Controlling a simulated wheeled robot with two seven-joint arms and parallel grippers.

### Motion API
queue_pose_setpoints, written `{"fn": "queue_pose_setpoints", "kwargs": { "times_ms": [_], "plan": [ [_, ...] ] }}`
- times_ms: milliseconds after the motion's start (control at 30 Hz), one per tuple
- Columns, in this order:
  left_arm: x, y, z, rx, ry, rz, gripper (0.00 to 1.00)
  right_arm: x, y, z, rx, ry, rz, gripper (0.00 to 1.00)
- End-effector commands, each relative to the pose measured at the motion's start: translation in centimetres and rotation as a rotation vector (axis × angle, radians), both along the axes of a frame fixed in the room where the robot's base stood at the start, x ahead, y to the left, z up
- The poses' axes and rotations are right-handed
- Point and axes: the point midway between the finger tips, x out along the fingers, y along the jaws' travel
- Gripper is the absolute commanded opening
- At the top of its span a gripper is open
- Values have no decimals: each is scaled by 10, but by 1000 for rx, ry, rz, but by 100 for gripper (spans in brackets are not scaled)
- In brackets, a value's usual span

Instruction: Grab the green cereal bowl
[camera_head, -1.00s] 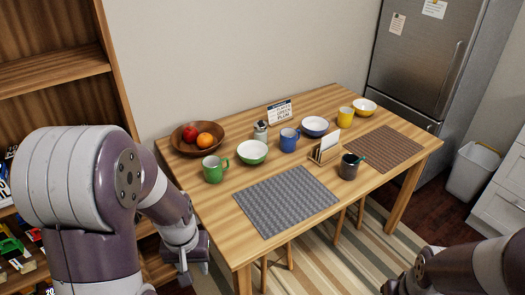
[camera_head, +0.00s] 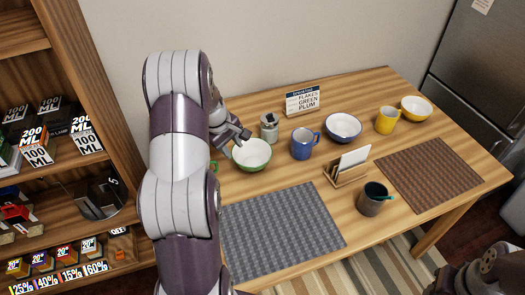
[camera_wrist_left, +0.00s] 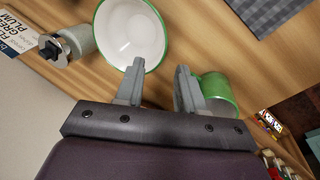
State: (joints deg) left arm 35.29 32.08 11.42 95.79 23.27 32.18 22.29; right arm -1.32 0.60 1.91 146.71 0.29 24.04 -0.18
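The green cereal bowl (camera_head: 252,155), white inside with a green rim, stands upright on the wooden table in the head view. It also shows in the left wrist view (camera_wrist_left: 130,32). My left gripper (camera_head: 236,142) is at the bowl's back-left side; in the left wrist view it is open (camera_wrist_left: 158,88). One finger overlaps the bowl's near rim in that view; contact cannot be told. The green mug (camera_wrist_left: 217,90) is beside the other finger; in the head view my left arm mostly hides it. Part of my right arm shows at the lower right, its fingers unclear.
A grey canister (camera_head: 269,129), a blue mug (camera_head: 304,145) and a sign (camera_head: 303,101) stand near the bowl. A blue bowl (camera_head: 343,127), yellow mug (camera_head: 387,120) and yellow bowl (camera_head: 416,109) are farther right. A grey placemat (camera_head: 285,230) lies in front. A shelf (camera_head: 110,120) stands left.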

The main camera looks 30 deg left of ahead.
Motion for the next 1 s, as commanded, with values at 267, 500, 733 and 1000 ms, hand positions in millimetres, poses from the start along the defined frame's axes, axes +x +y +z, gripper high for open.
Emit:
{"fn": "queue_pose_setpoints", "kwargs": {
  "times_ms": [267, 500, 733, 1000],
  "plan": [
    [14, -4, -51, 2, 2, -4, 38, 0, 0, -1, 0, 0, 0, 43],
    [24, -8, -90, 1, 3, -4, 38, 0, 0, 1, 0, -1, 0, 43],
    [28, -9, -104, 3, 0, -5, 38, 0, 0, 1, 0, 0, 0, 43],
    [28, -9, -104, 3, 0, -5, 0, 0, 0, 1, 0, 0, 0, 43]
  ]
}}
